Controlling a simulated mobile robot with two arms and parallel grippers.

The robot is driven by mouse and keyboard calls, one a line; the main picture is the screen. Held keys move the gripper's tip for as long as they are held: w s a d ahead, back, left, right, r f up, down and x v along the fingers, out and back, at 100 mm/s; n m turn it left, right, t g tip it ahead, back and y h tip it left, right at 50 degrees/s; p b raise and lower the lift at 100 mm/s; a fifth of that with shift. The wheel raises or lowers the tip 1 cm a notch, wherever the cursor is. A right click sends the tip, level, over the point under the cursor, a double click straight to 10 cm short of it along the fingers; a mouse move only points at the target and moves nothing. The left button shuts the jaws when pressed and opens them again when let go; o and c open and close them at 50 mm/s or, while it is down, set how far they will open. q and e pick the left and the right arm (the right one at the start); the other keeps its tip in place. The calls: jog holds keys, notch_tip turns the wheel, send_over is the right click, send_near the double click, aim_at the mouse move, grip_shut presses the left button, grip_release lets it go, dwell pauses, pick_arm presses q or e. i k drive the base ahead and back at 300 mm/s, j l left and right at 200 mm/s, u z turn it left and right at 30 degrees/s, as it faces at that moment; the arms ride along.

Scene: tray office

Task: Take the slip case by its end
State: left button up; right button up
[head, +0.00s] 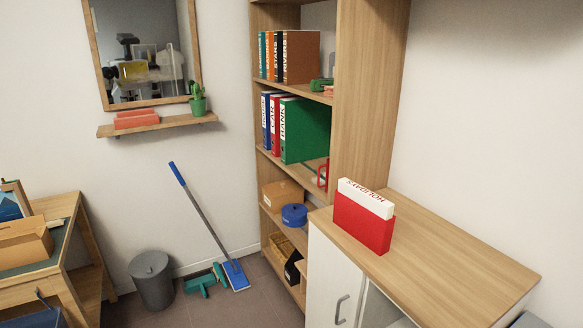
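The slip case (362,226) is red and stands upright on the wooden top of the low cabinet (455,245), close to its front left edge. A white part with red lettering that seems to read HOLIDAYS (367,196) shows along its top; the letters look upside down. I cannot tell whether this white part is a separate thing inside the case. The far side of the case is hidden. Neither of my grippers is in view, and nothing touches the case.
A tall shelf (370,100) with binders and boxes rises directly behind the cabinet. The cabinet top right of the case is clear. A grey bin (152,280), a blue mop (235,275) and a green brush (204,283) are on the floor. A wooden desk (62,207) stands left.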

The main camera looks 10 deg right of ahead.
aim_at(374, 232)
jog(key=k+z, duration=0.35)
jog(key=k+l+z, duration=0.25)
jog(key=z, duration=0.15)
jog(key=k, duration=0.05)
